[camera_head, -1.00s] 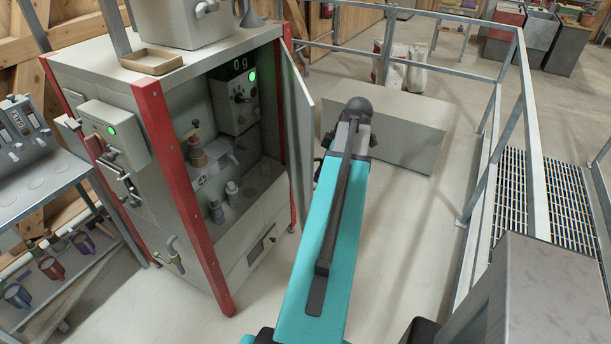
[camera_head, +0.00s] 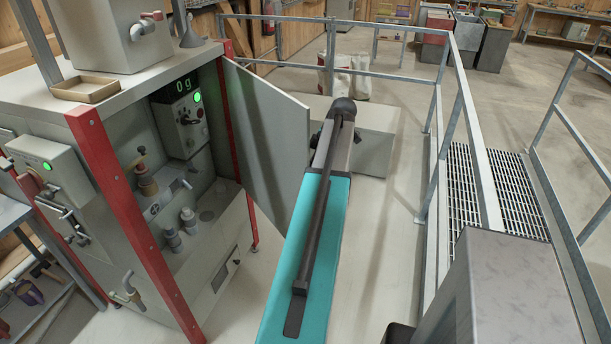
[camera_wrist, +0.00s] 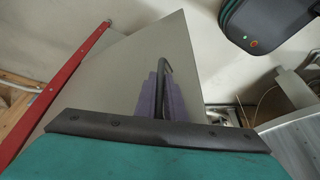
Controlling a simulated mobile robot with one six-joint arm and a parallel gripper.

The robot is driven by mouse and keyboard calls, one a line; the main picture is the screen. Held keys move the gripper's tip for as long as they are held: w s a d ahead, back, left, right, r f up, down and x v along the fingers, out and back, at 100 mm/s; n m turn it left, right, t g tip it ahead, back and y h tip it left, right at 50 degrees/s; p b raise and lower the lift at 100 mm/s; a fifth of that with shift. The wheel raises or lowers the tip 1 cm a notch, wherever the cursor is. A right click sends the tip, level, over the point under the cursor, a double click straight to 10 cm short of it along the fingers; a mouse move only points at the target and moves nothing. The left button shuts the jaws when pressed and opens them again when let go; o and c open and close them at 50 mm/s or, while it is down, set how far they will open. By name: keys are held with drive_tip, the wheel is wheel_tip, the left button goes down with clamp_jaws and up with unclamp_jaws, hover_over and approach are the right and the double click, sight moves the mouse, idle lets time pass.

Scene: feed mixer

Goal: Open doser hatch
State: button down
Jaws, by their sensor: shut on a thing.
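The doser hatch (camera_head: 262,135) is a flat grey door on the right side of the cabinet's opening. It stands wide open, away from the cabinet. In the wrist view the hatch (camera_wrist: 105,75) is a grey panel beside a red post. My gripper (camera_wrist: 161,88) shows purple fingers, shut on a dark curved handle (camera_wrist: 163,63) at the hatch's free edge. In the head view my arm hides the gripper and the handle.
The doser cabinet (camera_head: 98,110) has red posts and a lit 0 g display (camera_head: 183,86). Bottles stand inside. A grey box (camera_head: 375,145) stands behind my arm. A metal railing (camera_head: 443,130) and a grated walkway (camera_head: 492,190) lie to the right.

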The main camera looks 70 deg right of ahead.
drive_tip(key=shift+s, duration=0.1)
drive_tip(key=c, duration=1.8)
unclamp_jaws()
drive_tip(key=shift+c, duration=0.2)
drive_tip(key=shift+r, duration=0.1)
drive_tip(key=b+v, duration=0.3)
drive_tip(key=v, duration=1)
drive_tip(key=shift+r, duration=0.3)
drive_tip(key=shift+d, duration=0.1)
